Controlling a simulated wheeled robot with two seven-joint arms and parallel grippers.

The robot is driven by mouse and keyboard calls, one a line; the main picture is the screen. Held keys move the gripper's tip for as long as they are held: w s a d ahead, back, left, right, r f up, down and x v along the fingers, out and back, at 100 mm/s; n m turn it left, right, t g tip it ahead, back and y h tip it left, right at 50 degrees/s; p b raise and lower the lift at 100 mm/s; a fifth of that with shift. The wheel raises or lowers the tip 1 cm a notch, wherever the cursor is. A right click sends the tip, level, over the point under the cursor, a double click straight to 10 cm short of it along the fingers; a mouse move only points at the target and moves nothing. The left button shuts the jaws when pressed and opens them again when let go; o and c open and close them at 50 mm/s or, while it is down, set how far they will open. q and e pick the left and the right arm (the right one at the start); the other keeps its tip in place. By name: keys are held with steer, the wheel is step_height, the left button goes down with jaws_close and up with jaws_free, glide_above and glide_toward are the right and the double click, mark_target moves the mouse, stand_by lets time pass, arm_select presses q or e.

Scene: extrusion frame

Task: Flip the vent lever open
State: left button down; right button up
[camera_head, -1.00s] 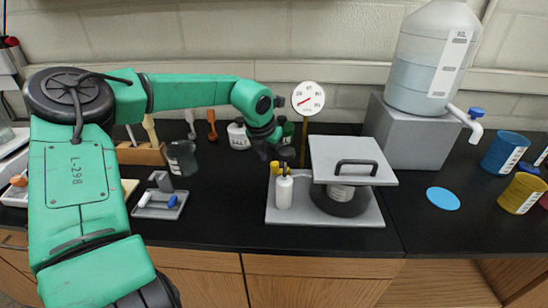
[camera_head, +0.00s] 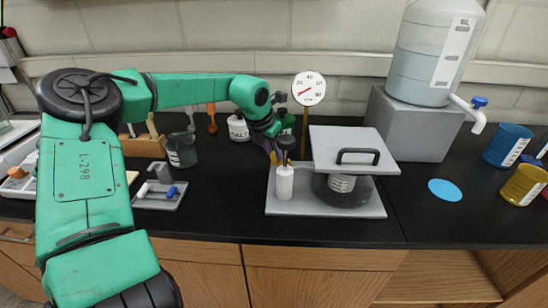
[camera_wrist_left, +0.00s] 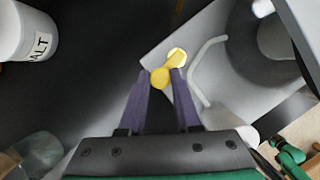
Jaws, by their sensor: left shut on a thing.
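The vent lever (camera_wrist_left: 160,78) is yellow with a round knob end, and its arm reaches up right to a pale round pivot in the left wrist view. My left gripper (camera_wrist_left: 161,74) has its purple fingers on either side of the knob and is shut on it. In the head view my left gripper (camera_head: 274,155) is behind the white bottle at the left of the press-like device, and the lever is mostly hidden there. The device has a grey base plate (camera_head: 350,208), a dark round pot (camera_head: 340,195) and a grey top plate with a black handle (camera_head: 358,152). My right gripper is out of view.
A white bottle (camera_head: 284,182) with a dark top stands close by the left gripper. A round gauge (camera_head: 308,88) rises behind. A white salt jar (camera_head: 238,128) and a dark beaker (camera_head: 181,150) stand left. A pale bent tube (camera_wrist_left: 193,72) runs right of the fingers.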

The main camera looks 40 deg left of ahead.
arm_select(q)
steer(key=shift+m, duration=0.3)
steer(key=c, duration=0.6)
jaws_free()
steer(key=b+v, duration=0.2)
steer(key=v, duration=1.2)
steer(key=shift+a+r, duration=0.25)
steer(key=shift+r, duration=0.1)
